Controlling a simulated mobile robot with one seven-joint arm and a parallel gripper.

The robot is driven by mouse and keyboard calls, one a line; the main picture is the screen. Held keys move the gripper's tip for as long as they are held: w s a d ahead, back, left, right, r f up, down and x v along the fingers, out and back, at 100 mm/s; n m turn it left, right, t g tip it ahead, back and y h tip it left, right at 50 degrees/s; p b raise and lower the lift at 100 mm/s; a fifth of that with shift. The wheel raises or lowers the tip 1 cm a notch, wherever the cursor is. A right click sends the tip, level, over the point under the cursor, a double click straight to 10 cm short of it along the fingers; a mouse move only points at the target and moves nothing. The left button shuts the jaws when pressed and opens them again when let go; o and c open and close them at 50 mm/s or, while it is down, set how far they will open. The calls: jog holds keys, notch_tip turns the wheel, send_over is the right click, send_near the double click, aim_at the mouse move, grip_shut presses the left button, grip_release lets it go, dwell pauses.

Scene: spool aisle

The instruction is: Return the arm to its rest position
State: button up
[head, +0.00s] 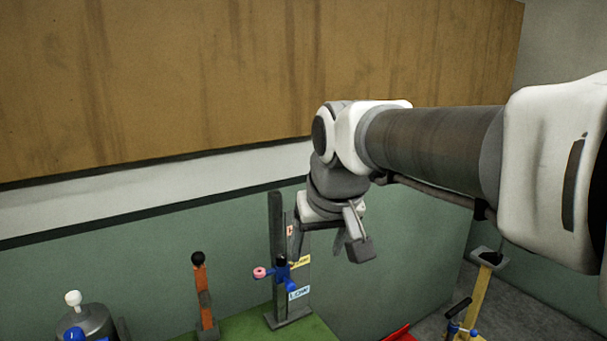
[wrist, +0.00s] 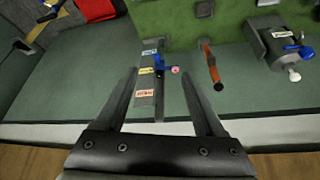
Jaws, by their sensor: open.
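My arm reaches in from the right in the head view, and my gripper (head: 328,240) hangs at its end, pointing down. In the wrist view my gripper (wrist: 159,78) has its two fingers spread wide with nothing held between them. Past the fingers stands a grey post (head: 276,240) with red, yellow and white labels and a blue lever (head: 285,274) with a pink end. The post (wrist: 146,88) also shows between the fingers in the wrist view. My gripper looks apart from the post and lever.
An orange lever (head: 204,290) with a black knob and a grey drum (head: 92,321) with a white knob stand left on the green table (head: 240,326). A yellow post (head: 480,302) stands at right. A red object (head: 399,334) shows low. A green and brown wall (head: 240,75) is behind.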

jog(key=s+d+f+m, duration=0.1)
jog(key=s+d+f, duration=0.2)
jog(key=s+d, duration=0.3)
jog(key=s+d+f+m+h, duration=0.1)
jog(key=s+d+f, duration=0.3)
jog(key=s, duration=0.5)
jog(key=shift+s+d+f+m, duration=0.15)
jog(key=shift+s+d+m, duration=0.15)
jog(key=shift+d, duration=0.7)
jog(key=shift+a, duration=0.15)
